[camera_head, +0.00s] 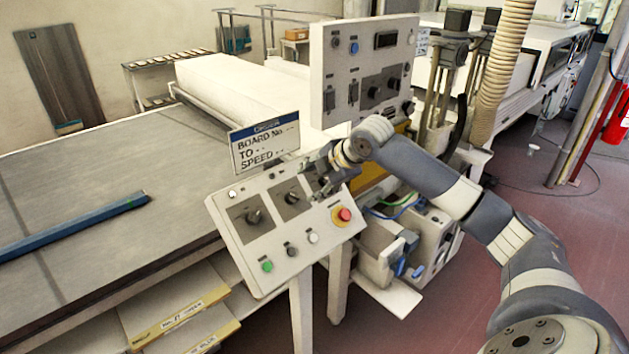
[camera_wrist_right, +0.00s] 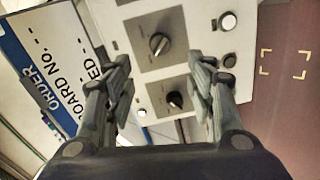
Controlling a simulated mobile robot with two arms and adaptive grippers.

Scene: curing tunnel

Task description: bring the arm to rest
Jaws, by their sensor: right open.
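My right gripper (camera_head: 325,180) is above the upper edge of the tilted white control panel (camera_head: 238,258), close to the panel's right dark knob (camera_head: 291,197). In the right wrist view my right gripper (camera_wrist_right: 162,80) is open. One knob (camera_wrist_right: 174,99) shows between its fingers and another knob (camera_wrist_right: 159,43) shows beyond the fingertips. Nothing is held between the fingers. Whether a finger touches the panel, I cannot tell. My right arm reaches in from the lower right. My left gripper is not in view.
The panel has a red emergency button (camera_head: 345,214), a green button (camera_head: 267,266) and a sign (camera_head: 262,143) behind it. A taller control box (camera_head: 345,60) stands behind the gripper. A grey table (camera_head: 90,200) lies left. Reddish floor (camera_head: 440,285) is open below the arm.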

